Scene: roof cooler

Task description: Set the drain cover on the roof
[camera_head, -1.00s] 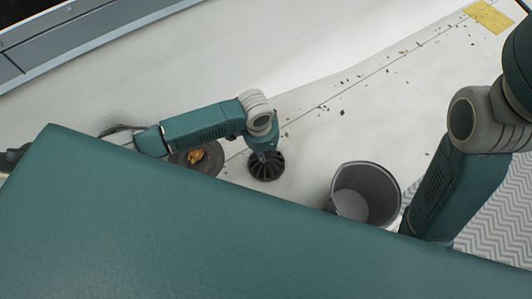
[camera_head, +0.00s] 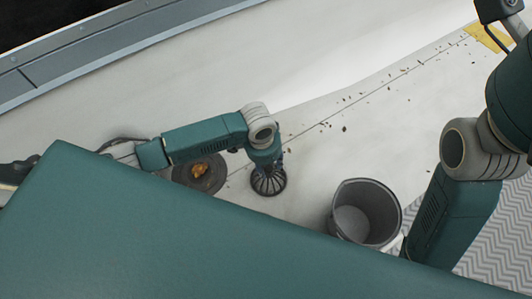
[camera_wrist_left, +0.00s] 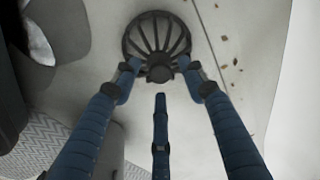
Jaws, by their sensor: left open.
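The drain cover (camera_head: 268,183) is a dark, ribbed dome on the pale roof, near the middle of the head view. In the left wrist view the drain cover (camera_wrist_left: 157,35) shows at the top, beyond the fingertips. My left gripper (camera_head: 266,163) is just above it, pointing down. Its three blue fingers are spread open (camera_wrist_left: 160,78), with nothing held; two tips look close to the cover's near edge, and I cannot tell whether they touch. The round dark drain (camera_head: 214,178) lies left of the cover, with an orange-brown clump in it.
A grey bucket (camera_head: 365,212) stands right of the cover. A zigzag-patterned mat (camera_head: 492,235) lies at the lower right. Loose debris (camera_head: 345,128) is scattered along a roof seam. A yellow patch (camera_head: 487,38) is at the upper right. A raised parapet (camera_head: 75,65) runs along the upper left.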

